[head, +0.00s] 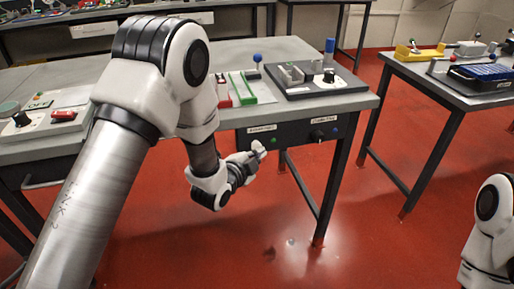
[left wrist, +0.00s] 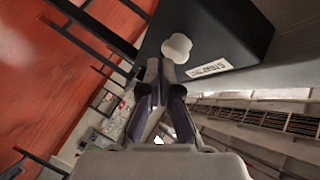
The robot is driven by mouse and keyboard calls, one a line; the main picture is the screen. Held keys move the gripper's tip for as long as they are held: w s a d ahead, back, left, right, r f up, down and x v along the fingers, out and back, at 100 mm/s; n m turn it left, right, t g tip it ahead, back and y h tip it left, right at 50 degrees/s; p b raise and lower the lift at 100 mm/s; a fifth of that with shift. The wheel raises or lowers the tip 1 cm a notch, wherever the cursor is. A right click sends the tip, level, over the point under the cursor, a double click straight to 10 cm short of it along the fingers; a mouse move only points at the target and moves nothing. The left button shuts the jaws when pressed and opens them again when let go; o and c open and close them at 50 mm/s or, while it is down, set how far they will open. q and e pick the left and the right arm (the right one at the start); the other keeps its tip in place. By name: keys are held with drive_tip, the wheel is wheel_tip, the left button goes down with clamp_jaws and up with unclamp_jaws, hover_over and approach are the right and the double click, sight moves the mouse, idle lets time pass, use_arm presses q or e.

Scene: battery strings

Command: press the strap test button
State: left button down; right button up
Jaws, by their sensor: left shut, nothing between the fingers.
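A dark box (head: 292,137) hangs under the front edge of the middle bench, with two small white labels whose text I cannot read clearly. A pale rounded button-like piece (left wrist: 177,48) shows on the dark box face in the left wrist view, beside a white label (left wrist: 208,68). My left gripper (head: 256,151) is in front of the left part of the box, shut and empty. In the left wrist view its fingertips (left wrist: 161,66) are just below the pale piece. I cannot tell whether they touch it. My right gripper is out of view.
A dark knob (head: 318,135) sits on the box's right part. Another bench (head: 440,80) stands at right. Red floor lies open between.

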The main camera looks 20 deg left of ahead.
use_arm(q)
drive_tip(key=shift+w+a, duration=0.35)
drive_tip(key=shift+w, duration=0.15)
idle(0.9)
drive_tip(key=shift+s+d, duration=0.6)
drive_tip(key=shift+s, duration=0.25)
drive_tip(key=s+d, duration=0.2)
drive_tip(key=s, duration=0.2)
drive_tip(key=shift+s+d, duration=0.1)
drive_tip(key=shift+d, duration=0.3)
idle(0.5)
